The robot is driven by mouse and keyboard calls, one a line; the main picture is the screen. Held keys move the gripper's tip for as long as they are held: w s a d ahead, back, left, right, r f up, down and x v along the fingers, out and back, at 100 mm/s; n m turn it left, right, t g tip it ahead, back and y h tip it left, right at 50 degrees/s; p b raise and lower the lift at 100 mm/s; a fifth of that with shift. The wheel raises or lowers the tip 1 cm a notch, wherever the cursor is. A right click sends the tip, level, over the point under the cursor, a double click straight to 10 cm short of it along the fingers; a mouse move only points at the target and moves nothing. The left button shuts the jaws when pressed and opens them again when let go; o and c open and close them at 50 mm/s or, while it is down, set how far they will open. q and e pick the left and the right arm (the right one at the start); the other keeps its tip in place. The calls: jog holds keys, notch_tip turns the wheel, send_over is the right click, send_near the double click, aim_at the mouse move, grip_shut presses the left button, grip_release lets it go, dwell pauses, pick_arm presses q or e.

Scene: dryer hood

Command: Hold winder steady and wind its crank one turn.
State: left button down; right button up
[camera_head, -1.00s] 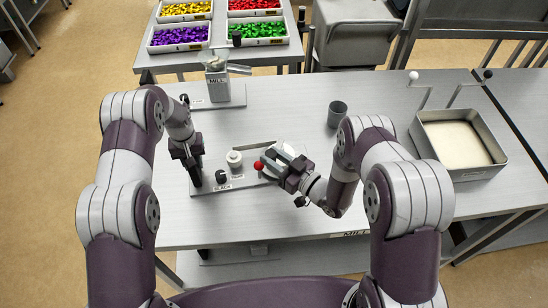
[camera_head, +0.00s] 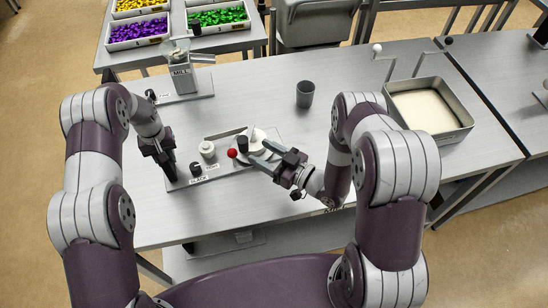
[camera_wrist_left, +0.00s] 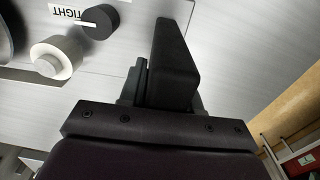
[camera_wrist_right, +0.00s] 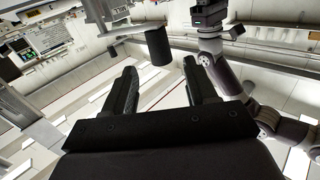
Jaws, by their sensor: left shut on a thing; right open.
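The winder's base plate (camera_head: 200,181) lies on the grey table. It carries a white knob (camera_head: 207,149), a black knob (camera_head: 196,169), a red ball (camera_head: 232,153), a pale round part (camera_head: 258,135) and an upright black crank handle (camera_head: 242,146). My left gripper (camera_head: 168,175) is shut at the plate's left end; the gripped part is hidden. The left wrist view shows its dark finger (camera_wrist_left: 172,65) beside the white knob (camera_wrist_left: 55,58). My right gripper (camera_head: 262,152) is open to the right of the handle. In the right wrist view the handle (camera_wrist_right: 158,46) stands beyond the open fingers, apart from them.
A grey cup (camera_head: 305,95) stands behind my right gripper. A mill (camera_head: 182,75) stands at the back left. A metal tray (camera_head: 430,108) with pale contents and two cranks stands at the right. Bins of coloured pieces (camera_head: 137,33) are on the far table.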

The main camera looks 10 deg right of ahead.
jog(key=v, duration=0.6)
